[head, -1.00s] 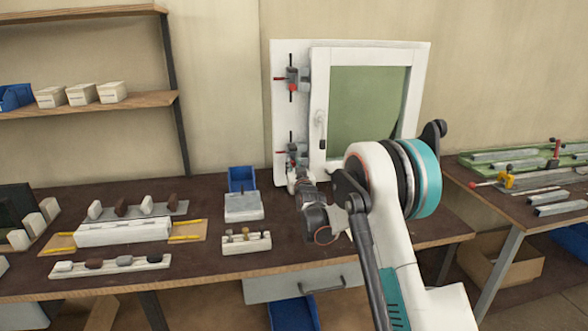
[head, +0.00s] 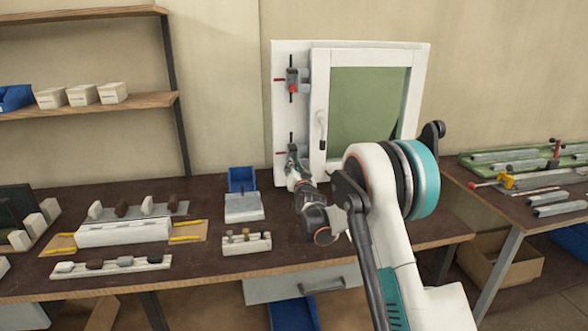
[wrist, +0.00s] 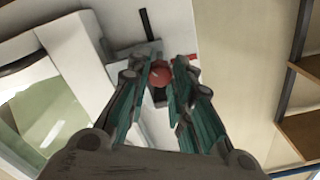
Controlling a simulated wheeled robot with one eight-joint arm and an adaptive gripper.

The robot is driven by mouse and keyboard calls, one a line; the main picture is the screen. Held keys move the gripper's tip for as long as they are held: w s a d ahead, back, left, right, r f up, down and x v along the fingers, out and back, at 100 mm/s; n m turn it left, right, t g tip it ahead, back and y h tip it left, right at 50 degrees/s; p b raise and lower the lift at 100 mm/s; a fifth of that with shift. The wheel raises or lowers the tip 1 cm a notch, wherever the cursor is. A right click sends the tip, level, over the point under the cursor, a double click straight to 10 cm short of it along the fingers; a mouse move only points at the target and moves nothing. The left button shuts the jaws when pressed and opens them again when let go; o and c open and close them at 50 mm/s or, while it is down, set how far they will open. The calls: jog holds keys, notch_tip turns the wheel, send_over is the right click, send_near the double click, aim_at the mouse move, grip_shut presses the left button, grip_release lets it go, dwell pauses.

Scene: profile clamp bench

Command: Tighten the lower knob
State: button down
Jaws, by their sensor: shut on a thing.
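A white board (head: 281,115) carries an upper clamp and a lower clamp beside the window frame. The lower red knob (wrist: 160,76) shows in the wrist view between the fingers of my gripper (wrist: 161,70). My gripper is shut on this knob, with a finger on each side. In the head view my gripper (head: 293,155) covers most of the lower clamp; its black bar (head: 291,137) sticks out above. The upper clamp (head: 293,78) has its own red knob (head: 292,89), free of my gripper.
The white window frame (head: 319,105) stands right beside the clamps, with a handle (head: 322,122). A blue bin (head: 242,178), a grey-topped box (head: 243,206) and a small rack (head: 246,243) stand on the dark bench (head: 185,262) to the left.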

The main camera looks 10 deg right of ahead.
jog(key=shift+m, duration=3.6)
jog(key=c, duration=1.4)
grip_release()
jog(key=s, duration=1.2)
